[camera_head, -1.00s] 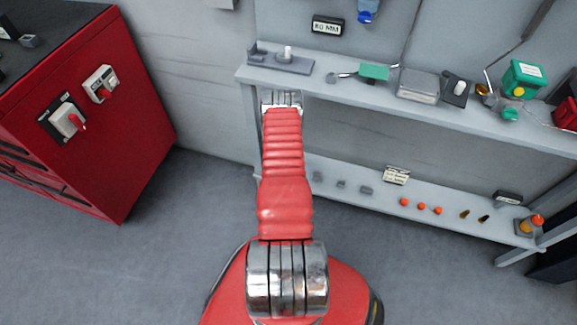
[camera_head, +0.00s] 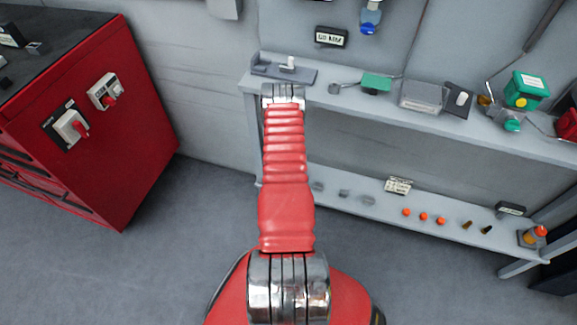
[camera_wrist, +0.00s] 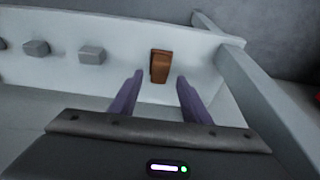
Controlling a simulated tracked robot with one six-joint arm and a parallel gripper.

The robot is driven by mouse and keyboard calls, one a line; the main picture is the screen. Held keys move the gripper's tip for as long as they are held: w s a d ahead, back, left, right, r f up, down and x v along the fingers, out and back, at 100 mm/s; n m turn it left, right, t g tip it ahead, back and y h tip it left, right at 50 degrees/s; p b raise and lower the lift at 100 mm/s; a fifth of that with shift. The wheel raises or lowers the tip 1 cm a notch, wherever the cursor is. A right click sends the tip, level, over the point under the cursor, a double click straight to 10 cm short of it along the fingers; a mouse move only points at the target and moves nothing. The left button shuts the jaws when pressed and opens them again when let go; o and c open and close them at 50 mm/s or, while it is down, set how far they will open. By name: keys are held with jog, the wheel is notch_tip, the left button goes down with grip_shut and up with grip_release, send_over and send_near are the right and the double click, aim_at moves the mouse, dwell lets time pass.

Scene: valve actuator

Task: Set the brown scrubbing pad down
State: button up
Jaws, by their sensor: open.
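The brown scrubbing pad (camera_wrist: 161,66) lies on the pale lower shelf (camera_wrist: 120,54) in the wrist view, near the shelf's end post. My gripper (camera_wrist: 160,78) is open, with its two purple fingers spread apart. The pad shows in the gap just beyond the fingertips, and neither finger appears to touch it. In the head view the pad and my gripper are not visible; my red arm covers the left end of the lower shelf.
Grey blocks (camera_wrist: 91,55) sit on the shelf left of the pad. A slanting post (camera_wrist: 262,98) stands close on the right. In the head view, the upper shelf (camera_head: 350,100) overhangs the lower one, and a red cabinet (camera_head: 125,150) stands at left with floor between.

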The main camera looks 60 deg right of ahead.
jog(key=v, duration=0.7)
jog(key=shift+r, duration=0.25)
dwell(0.4)
dwell(0.5)
